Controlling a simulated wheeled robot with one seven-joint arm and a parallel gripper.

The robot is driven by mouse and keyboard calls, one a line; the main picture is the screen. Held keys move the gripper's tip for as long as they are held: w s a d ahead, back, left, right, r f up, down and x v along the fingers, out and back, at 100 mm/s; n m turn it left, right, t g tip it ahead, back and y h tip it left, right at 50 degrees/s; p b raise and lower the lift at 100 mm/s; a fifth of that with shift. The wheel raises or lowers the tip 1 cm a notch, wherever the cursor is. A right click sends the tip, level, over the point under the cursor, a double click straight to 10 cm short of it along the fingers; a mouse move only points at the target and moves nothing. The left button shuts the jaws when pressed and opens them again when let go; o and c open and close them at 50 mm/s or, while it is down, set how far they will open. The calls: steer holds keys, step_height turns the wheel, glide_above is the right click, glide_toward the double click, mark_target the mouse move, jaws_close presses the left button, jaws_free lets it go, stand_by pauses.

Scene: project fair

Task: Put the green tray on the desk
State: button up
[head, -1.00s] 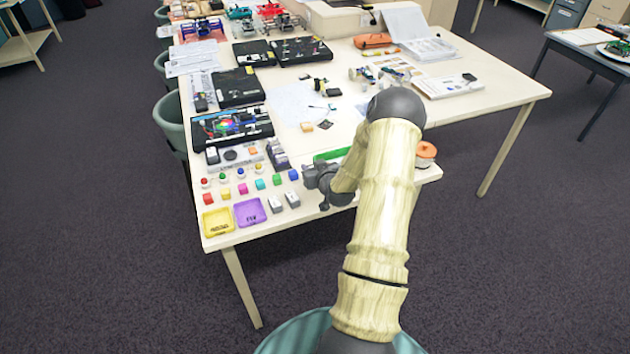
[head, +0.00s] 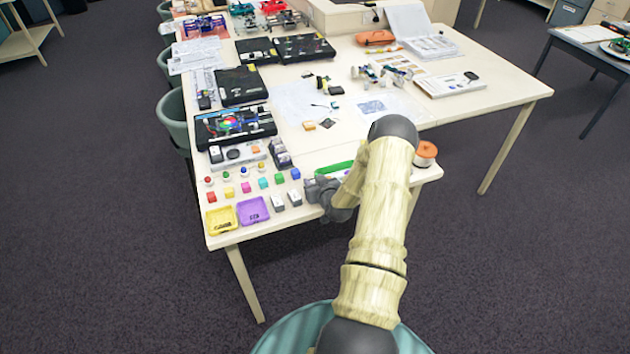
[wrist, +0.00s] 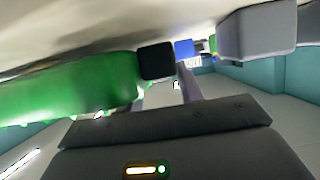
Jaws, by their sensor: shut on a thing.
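The green tray (head: 337,168) shows as a thin green strip at the near part of the white desk (head: 300,235), partly hidden by my arm. My gripper (head: 320,188) is at its left end, close to the near edge of the desk. In the wrist view the green tray (wrist: 70,85) fills the left side, against a black fingertip. My gripper is shut on the tray. Whether the tray touches the desktop is unclear.
A yellow tray (head: 221,219), a purple tray (head: 252,210), small grey blocks (head: 294,197) and several coloured pieces lie left of my gripper. An orange spool (head: 426,150) stands at the right corner. Papers (head: 300,103) lie farther back.

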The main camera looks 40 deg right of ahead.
steer(key=shift+f, duration=0.2)
steer(key=shift+f, duration=0.15)
steer(key=o, duration=1.2)
steer(key=b+v, duration=0.4)
steer(key=v, duration=0.8)
steer(key=shift+b, duration=0.3)
steer(key=shift+a, duration=0.1)
